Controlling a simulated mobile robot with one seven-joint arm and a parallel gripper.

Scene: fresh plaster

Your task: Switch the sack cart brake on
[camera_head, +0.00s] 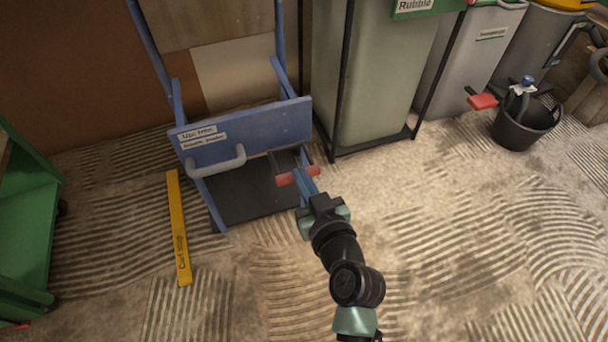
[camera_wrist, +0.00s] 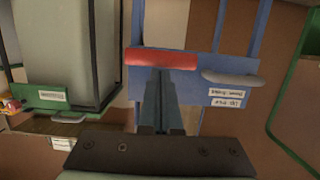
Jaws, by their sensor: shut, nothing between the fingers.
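The blue sack cart (camera_head: 262,127) stands against the back wall, with a dark toe plate (camera_head: 243,199) on the floor. Its front panel carries two labels (camera_head: 201,136), reading "Up: free" and "Down: brake", and a grey bent handle (camera_head: 218,166). A red bar grip (camera_head: 285,180) shows at the panel's lower right; it also shows in the wrist view (camera_wrist: 140,58). My gripper (camera_head: 307,182) is shut and empty, its fingertips right at the red grip in both views. I cannot tell whether they touch it. How the grip joins the cart is partly hidden.
A tall bin labelled "Rubble" (camera_head: 385,75) in a black frame stands close on the right. Beyond it are a grey bin (camera_head: 465,60), another red grip (camera_head: 483,101) and a black bucket (camera_head: 525,125). A yellow strip (camera_head: 178,225) lies left on otherwise open floor.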

